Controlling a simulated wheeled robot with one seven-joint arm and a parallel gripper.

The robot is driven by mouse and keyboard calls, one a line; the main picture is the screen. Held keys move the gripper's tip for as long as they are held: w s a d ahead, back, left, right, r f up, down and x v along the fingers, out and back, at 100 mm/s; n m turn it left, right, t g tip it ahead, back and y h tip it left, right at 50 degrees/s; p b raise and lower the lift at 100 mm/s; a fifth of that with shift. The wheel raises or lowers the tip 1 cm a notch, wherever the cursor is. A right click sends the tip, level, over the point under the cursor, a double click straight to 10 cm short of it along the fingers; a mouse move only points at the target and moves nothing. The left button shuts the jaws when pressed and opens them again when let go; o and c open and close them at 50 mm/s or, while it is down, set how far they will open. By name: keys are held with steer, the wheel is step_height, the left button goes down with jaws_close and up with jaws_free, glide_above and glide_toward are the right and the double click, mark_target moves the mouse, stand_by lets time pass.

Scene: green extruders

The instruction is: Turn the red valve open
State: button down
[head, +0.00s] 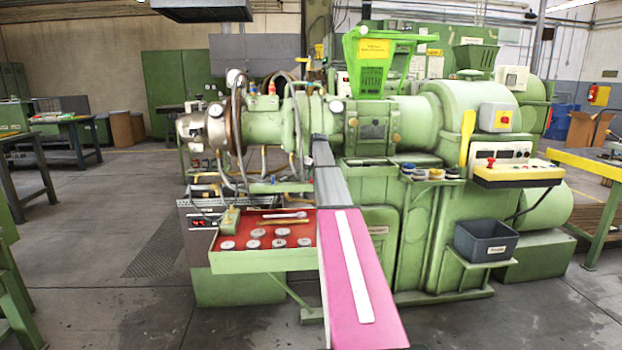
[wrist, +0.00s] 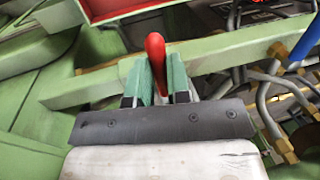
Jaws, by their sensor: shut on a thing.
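The red valve handle (wrist: 156,55) stands up in the wrist view, in front of a green bar. My gripper (wrist: 157,78) has its two teal fingers on either side of the handle and is shut on it. The valve's lower part is hidden between the fingers. In the head view my arm reaches up to the green extruder (head: 395,125). There my fingers and the held handle are hidden behind the arm or too small to make out.
A red drawer (head: 230,256) with round metal parts and tools lies left of my arm. Curved hoses (wrist: 262,85) and a blue part (wrist: 302,52) are close to the right of my gripper. The floor at the left is partly clear.

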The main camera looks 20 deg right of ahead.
steer(key=c, duration=1.1)
jaws_free()
steer(key=r, duration=0.3)
steer(key=d+r, duration=0.1)
steer(key=r, duration=0.3)
steer(key=d+r, duration=0.1)
steer(key=r, duration=0.2)
steer(key=shift+s+r, duration=0.25)
steer(key=shift+r, duration=0.05)
